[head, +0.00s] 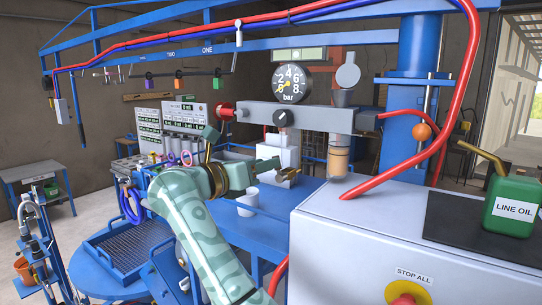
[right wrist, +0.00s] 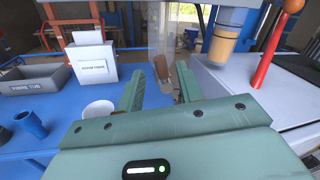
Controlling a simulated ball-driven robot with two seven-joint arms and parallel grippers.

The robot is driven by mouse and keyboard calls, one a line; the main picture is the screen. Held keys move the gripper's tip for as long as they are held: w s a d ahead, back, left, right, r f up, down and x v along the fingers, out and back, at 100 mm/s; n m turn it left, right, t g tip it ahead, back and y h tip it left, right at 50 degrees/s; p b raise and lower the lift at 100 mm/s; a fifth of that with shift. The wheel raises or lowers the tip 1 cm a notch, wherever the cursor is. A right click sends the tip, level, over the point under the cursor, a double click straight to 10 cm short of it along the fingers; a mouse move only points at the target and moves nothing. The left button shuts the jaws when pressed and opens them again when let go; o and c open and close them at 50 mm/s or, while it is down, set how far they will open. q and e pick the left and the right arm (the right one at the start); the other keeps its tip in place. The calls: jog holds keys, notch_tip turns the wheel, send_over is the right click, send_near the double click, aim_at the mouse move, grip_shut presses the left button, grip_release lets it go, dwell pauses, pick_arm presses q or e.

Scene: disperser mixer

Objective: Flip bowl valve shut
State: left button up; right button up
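A clear bowl with an amber lower part (head: 338,158) hangs under the grey bar (head: 310,118), right of my gripper. Its amber part also shows at the top of the right wrist view (right wrist: 222,46). I cannot clearly make out a valve lever on it. My right gripper (head: 280,170) is held above the blue table, left of and below the bowl. In the right wrist view its fingers (right wrist: 173,78) are apart. A brown surface shows at the right finger; I cannot tell whether it is a finger pad or something behind. My left gripper is not in view.
A white cup (head: 248,200) and a white box (right wrist: 92,62) stand on the blue table. A lever with an orange ball (head: 421,132) stands near the blue column (head: 403,100). A grey cabinet (head: 350,235) with a green oil can (head: 512,207) fills the right front.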

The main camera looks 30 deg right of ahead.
jog(key=x, duration=0.3)
jog(key=shift+d+p, duration=0.1)
jog(key=shift+p, duration=0.2)
grip_shut()
jog(key=m+b, duration=0.1)
jog(key=b, duration=0.1)
jog(key=s+m+b, duration=0.1)
jog(key=m+b, duration=0.1)
jog(key=shift+d+y+b, duration=0.25)
jog(key=shift+y+b, duration=0.05)
jog(key=shift+b, duration=0.05)
jog(key=shift+r, duration=0.15)
